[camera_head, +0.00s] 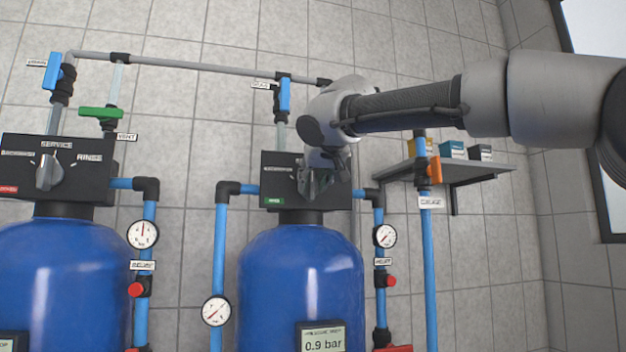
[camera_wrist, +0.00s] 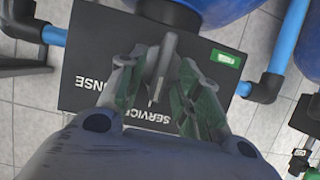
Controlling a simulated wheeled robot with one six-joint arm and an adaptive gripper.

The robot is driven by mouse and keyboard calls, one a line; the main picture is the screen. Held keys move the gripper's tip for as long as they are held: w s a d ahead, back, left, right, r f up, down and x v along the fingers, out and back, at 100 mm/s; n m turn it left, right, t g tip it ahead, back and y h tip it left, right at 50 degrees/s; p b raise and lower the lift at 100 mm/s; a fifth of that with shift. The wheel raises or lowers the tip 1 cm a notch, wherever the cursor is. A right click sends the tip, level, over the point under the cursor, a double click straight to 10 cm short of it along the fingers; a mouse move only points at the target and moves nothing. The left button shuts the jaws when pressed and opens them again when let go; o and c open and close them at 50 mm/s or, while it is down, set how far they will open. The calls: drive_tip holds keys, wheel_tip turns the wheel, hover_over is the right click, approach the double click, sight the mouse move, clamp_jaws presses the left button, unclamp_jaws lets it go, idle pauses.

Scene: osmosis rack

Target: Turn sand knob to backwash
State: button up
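The black valve head (camera_head: 276,176) with a green label tops the right blue tank (camera_head: 300,270); I cannot read the label's name. Its grey lever knob (camera_wrist: 163,62) shows in the wrist view, its near end towards the upside-down SERVICE lettering. My gripper (camera_wrist: 157,82) is open, with one finger on each side of this knob and small gaps visible. In the head view my gripper (camera_head: 320,178) covers this knob. The left valve head (camera_head: 95,165) has a red label, and its grey knob (camera_head: 48,172) points up at SERVICE.
Blue pipes with gauges (camera_head: 385,235) and red-knobbed fittings flank the tanks. A pipe with an orange valve handle (camera_head: 434,169) stands to the right. Blue (camera_head: 285,94) and green (camera_head: 99,113) handles sit above. A wall shelf (camera_head: 462,168) holds small boxes behind my arm.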

clamp_jaws()
idle(0.3)
drive_tip(key=n+h, duration=0.1)
drive_tip(key=n, duration=0.1)
drive_tip(key=a+n+t+h, duration=0.1)
drive_tip(key=n, duration=0.1)
drive_tip(key=shift+s+f+h, duration=0.15)
drive_tip(key=shift+h, duration=0.15)
drive_tip(key=n, duration=0.1)
drive_tip(key=n+t+h, duration=0.1)
drive_tip(key=n, duration=0.1)
drive_tip(key=n+h, duration=0.1)
drive_tip(key=shift+a+f+t, duration=0.15)
drive_tip(key=shift+f+t, duration=0.1)
drive_tip(key=shift+t, duration=0.15)
drive_tip(key=shift+n, duration=0.3)
unclamp_jaws()
